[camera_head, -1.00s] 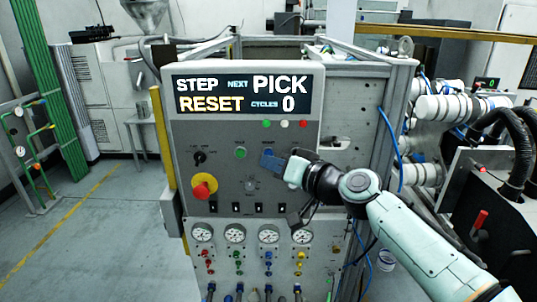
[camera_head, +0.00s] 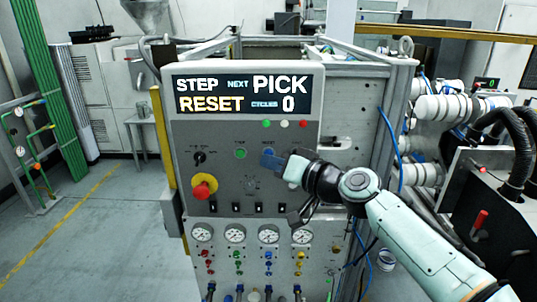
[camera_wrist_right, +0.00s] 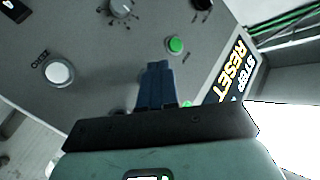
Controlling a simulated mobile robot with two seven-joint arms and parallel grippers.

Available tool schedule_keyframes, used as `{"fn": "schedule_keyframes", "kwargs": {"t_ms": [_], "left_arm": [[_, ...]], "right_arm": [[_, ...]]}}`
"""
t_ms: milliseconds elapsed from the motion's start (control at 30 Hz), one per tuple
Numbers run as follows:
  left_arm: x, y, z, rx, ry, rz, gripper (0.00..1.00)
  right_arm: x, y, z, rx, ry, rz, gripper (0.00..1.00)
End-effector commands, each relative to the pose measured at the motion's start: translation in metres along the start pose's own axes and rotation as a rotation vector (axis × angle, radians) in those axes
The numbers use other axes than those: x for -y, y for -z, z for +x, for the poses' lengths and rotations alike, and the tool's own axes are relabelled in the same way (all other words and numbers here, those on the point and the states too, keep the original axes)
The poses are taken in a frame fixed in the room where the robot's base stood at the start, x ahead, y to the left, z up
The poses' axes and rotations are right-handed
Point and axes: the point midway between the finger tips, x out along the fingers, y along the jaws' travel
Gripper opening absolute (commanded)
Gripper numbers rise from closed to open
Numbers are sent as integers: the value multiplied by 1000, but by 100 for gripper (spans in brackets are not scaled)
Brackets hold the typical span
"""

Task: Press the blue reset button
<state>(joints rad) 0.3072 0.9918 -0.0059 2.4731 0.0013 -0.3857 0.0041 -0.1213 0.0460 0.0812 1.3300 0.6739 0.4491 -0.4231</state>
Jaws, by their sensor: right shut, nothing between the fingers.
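The control panel (camera_head: 225,160) stands upright ahead of me in the head view. The blue reset button (camera_head: 268,152) shows only as a small blue patch under its label, mostly covered by my fingertips. My right gripper (camera_head: 269,161) reaches in from the right with its blue fingers shut and empty, right at the button. I cannot tell whether they touch it. In the right wrist view the shut fingers (camera_wrist_right: 155,83) point at the grey panel face, and the blue button is hidden there. My left gripper is not in view.
A green button (camera_head: 240,153) is left of the fingers, with a red-and-yellow stop knob (camera_head: 203,187) below left. The display (camera_head: 241,95) above reads STEP, NEXT PICK, RESET, CYCLES 0. A row of gauges (camera_head: 235,233) is below. A white button (camera_wrist_right: 59,72) shows in the wrist view.

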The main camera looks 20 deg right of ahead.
Motion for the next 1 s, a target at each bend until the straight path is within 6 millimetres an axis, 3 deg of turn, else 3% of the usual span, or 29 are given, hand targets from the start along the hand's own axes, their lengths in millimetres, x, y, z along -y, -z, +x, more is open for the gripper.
{"fn": "schedule_keyframes", "kwargs": {"t_ms": [1000], "left_arm": [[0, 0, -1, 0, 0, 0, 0]], "right_arm": [[-6, 6, 8, 0, -1, 0, 0]]}}
